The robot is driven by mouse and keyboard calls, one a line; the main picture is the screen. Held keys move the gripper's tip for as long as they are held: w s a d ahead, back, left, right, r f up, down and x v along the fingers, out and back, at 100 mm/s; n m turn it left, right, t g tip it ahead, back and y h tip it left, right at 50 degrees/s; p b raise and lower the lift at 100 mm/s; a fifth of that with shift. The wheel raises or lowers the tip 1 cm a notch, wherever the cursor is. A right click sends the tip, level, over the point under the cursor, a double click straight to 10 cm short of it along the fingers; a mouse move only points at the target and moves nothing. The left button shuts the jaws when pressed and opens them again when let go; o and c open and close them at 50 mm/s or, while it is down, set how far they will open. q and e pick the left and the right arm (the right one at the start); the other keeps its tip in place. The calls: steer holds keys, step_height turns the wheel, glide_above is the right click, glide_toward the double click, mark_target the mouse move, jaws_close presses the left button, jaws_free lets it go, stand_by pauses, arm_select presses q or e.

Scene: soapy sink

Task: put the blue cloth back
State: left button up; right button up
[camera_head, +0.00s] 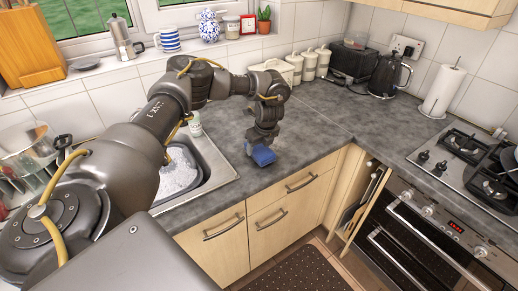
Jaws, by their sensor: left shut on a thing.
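The blue cloth (263,156) is a small bunched piece just above or on the grey worktop, right of the sink. My left gripper (261,146) points down and is shut on the blue cloth. I cannot tell whether the cloth touches the worktop. The sink (224,170) holds white soap suds (178,176) and is partly hidden behind my left arm. My right gripper is not in view.
A small bottle (195,124) stands behind the sink. Canisters (308,66), a toaster (353,62), a kettle (388,75) and a paper towel roll (442,92) line the back. The hob (452,165) is at right. The worktop (325,115) between is clear.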

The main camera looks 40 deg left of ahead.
arm_select(q)
steer(key=shift+w+f, duration=0.1)
steer(key=shift+f, duration=0.8)
steer(key=o, duration=0.9)
steer(key=shift+f, duration=0.1)
steer(key=shift+o, duration=0.2)
